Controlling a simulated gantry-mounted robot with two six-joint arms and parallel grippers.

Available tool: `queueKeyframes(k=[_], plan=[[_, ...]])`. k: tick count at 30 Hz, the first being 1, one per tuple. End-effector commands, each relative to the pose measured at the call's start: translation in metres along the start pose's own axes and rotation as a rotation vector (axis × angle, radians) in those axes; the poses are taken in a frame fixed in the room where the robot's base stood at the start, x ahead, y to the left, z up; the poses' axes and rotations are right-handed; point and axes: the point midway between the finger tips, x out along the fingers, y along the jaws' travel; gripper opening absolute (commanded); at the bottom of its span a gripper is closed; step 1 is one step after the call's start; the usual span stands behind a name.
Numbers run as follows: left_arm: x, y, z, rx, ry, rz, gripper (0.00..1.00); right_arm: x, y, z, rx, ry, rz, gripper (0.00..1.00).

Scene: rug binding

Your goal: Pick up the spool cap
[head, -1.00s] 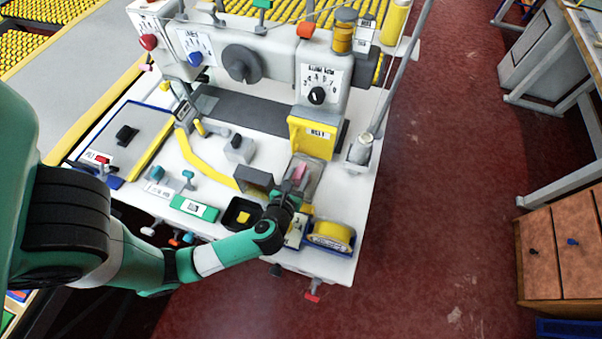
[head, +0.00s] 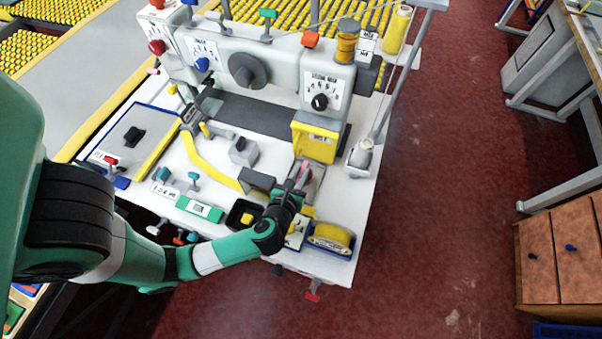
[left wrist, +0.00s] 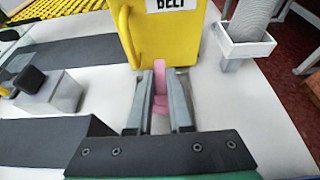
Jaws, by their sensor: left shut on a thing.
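A pink piece, apparently the spool cap (left wrist: 162,92), stands between the two grey fingers of my left gripper (left wrist: 162,80) in the left wrist view. The fingers are shut on it, just in front of the yellow belt cover. In the head view my left gripper (head: 298,188) is over the front right of the white machine table, and a little of the pink piece (head: 303,174) shows at its tip. The fingers hide part of the piece, and I cannot tell whether it is clear of the surface. My right gripper is not in view.
The yellow belt cover (head: 315,139) stands close behind the gripper. A dark block (head: 258,180) and a black tray with a yellow piece (head: 243,213) lie to its left. A yellow roll (head: 332,235) lies in front right. A spool stand (head: 361,158) is to the right.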

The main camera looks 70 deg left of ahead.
Motion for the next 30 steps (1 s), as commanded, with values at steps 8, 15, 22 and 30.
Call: queueKeyframes(k=[8, 15, 22, 30], plan=[[-0.088, -0.016, 0.035, 0.007, 0.0, -0.016, 0.0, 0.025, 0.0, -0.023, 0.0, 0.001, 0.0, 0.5], [-0.138, -0.024, 0.035, 0.003, 0.0, -0.01, 0.0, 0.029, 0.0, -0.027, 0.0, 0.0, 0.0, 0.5], [-0.157, -0.026, 0.035, 0.001, 0.001, -0.004, 0.0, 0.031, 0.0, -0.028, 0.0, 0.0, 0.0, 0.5], [-0.158, -0.026, 0.034, 0.001, 0.001, -0.001, 0.0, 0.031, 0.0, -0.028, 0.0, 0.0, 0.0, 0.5]])
